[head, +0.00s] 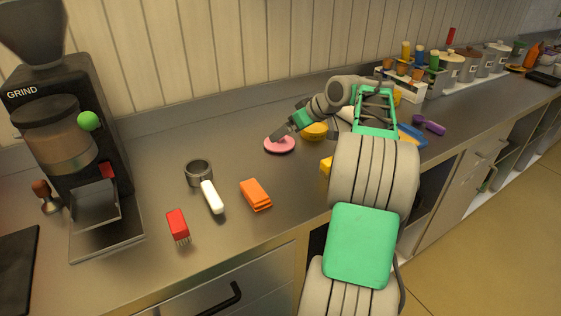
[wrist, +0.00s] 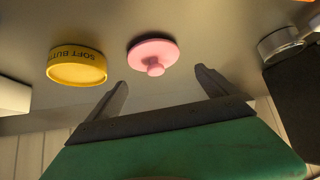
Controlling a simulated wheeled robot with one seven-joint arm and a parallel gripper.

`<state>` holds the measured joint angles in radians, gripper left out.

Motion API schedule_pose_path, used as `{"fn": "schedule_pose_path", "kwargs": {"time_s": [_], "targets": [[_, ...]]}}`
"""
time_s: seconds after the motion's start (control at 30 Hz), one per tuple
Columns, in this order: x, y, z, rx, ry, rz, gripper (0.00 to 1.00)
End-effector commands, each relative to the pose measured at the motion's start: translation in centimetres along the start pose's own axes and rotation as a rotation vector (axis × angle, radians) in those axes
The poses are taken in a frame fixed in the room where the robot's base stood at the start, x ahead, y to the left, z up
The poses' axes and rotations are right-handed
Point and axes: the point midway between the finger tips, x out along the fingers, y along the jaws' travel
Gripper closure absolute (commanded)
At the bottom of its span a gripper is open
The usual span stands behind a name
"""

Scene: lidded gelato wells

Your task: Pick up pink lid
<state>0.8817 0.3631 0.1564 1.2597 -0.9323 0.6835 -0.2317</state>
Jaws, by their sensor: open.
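The pink lid (head: 279,145) lies on the steel counter, left of my gripper's tip in the head view. In the wrist view the pink lid (wrist: 153,54) shows as a round disc with a small knob facing the camera. My gripper (wrist: 162,82) is open and empty, with one finger on each side of the lid's line in the wrist view. The lid is ahead of the fingertips and does not look held. In the head view my gripper (head: 283,135) is close to the lid; its fingers are small there, and whether they touch it cannot be told.
A yellow "SOFT BUTTER" tub (wrist: 78,68) stands beside the lid. A portafilter (head: 210,190), an orange block (head: 256,195) and a red brush (head: 178,225) lie nearer on the counter. A coffee grinder (head: 70,130) stands at left. The counter between grinder and lid is partly clear.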

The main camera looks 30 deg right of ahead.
Motion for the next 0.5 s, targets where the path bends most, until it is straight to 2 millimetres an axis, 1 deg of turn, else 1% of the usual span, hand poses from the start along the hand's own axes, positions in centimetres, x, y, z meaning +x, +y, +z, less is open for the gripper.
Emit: {"fn": "schedule_pose_path", "kwargs": {"time_s": [0.03, 0.07, 0.3, 0.5], "targets": [[0.4, 0.7, 0.5, -0.005, 0.008, 0.000, 0.00], [0.6, 0.9, 0.5, -0.008, 0.010, -0.001, 0.00], [3.4, 0.9, 0.3, -0.008, 0.010, -0.001, 0.00], [7.0, 1.0, 0.3, -0.009, 0.009, -0.001, 0.00]]}}
